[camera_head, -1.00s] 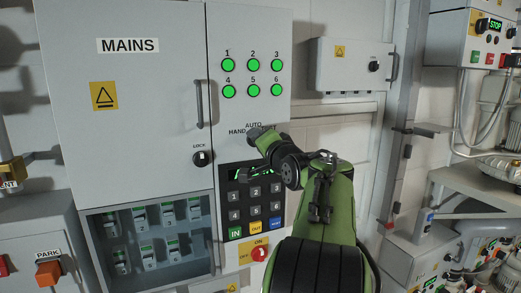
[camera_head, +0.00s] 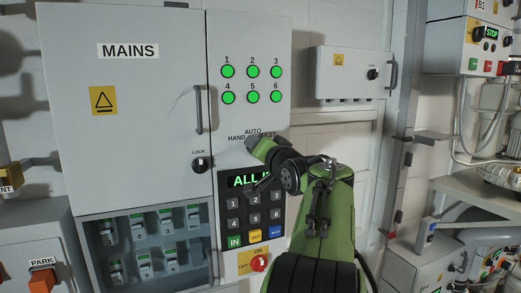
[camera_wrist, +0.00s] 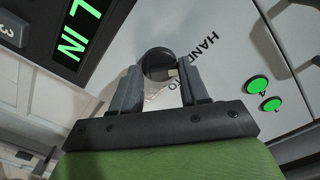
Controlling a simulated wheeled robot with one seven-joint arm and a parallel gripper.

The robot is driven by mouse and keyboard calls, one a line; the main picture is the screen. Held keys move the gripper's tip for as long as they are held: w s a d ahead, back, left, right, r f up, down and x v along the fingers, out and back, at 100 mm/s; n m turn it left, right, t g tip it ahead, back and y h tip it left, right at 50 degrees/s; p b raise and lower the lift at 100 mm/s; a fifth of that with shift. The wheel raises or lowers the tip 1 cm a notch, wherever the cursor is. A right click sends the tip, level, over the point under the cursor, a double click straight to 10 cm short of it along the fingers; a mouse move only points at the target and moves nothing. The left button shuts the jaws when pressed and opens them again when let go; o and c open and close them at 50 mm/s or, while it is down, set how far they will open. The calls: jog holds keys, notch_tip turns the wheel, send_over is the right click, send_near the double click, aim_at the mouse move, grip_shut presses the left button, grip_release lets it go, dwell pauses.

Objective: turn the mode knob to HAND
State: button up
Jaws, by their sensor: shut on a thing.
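The mode knob (camera_wrist: 158,62) is a dark round knob on the grey panel, seen in the wrist view at the tips of my gripper. My gripper (camera_wrist: 160,75) has one finger on each side of the knob and is shut on it. The printed HAND label (camera_wrist: 197,36) is beside the knob, and the AUTO lettering is partly covered by a finger. In the head view my gripper (camera_head: 264,151) hides the knob, just below the HAND, AUTO and partly covered TEST lettering. The knob's pointer direction cannot be told.
Below the knob are a lit green display (camera_head: 250,180) reading "ALL I…", a keypad (camera_head: 254,214) and a red ON/OFF knob (camera_head: 259,263). Green lamps (camera_head: 252,84) sit above. The lock knob (camera_head: 200,164) and MAINS door handle (camera_head: 199,110) are to the left.

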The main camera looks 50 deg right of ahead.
jog(key=shift+w+a+r, duration=0.1)
jog(key=shift+a+r, duration=0.2)
jog(key=shift+r, duration=0.05)
jog(key=o, duration=0.9)
jog(key=shift+w, duration=0.1)
jog(key=shift+c, duration=0.2)
jog(key=shift+f, duration=0.2)
jog(key=b+v, duration=0.2)
jog(key=v, duration=1.4)
jog(key=shift+b, duration=0.35)
jog(key=shift+f, duration=0.1)
